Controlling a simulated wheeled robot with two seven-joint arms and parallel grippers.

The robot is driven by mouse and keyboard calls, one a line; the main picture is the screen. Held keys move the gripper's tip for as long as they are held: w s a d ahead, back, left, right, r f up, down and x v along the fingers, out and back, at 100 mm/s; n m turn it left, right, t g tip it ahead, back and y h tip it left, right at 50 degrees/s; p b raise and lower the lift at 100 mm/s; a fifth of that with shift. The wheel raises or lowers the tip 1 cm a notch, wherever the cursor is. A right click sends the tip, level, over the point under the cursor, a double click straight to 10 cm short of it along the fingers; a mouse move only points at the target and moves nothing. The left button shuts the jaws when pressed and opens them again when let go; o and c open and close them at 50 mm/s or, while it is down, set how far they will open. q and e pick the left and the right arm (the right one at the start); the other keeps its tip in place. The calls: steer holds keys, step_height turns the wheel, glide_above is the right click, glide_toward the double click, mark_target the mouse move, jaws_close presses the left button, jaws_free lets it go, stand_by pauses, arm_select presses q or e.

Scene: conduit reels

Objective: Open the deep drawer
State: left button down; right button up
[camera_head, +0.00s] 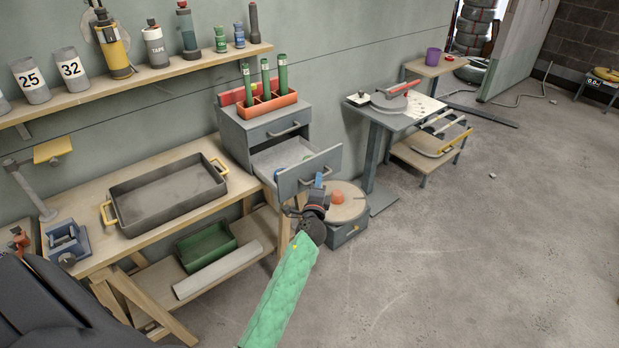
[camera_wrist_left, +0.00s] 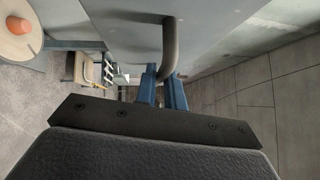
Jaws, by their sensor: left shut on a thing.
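The grey drawer cabinet (camera_head: 238,140) stands at the right end of the workbench. Its lower, deeper drawer (camera_head: 314,166) is pulled out, and its light inside shows from above. The upper drawer (camera_head: 271,132) is closed. My left gripper (camera_head: 315,184) is at the front of the lower drawer. In the left wrist view its blue fingers (camera_wrist_left: 161,90) are shut on the grey bar handle (camera_wrist_left: 170,45), one finger on either side. In the head view the gripper hides most of this handle. My right gripper is in neither view.
A red-orange rack (camera_head: 268,106) with green tubes stands on the cabinet. A round wooden reel (camera_head: 345,203) on a grey base sits close beyond my gripper. A grey tray (camera_head: 168,196) rests on the bench. The floor (camera_head: 450,260) to the right is clear.

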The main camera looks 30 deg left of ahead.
arm_select(q)
steer(key=shift+s+d, duration=0.25)
steer(key=shift+d, duration=0.25)
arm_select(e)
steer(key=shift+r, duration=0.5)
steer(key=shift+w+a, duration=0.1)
arm_select(q)
steer(key=c, duration=1.5)
jaws_free()
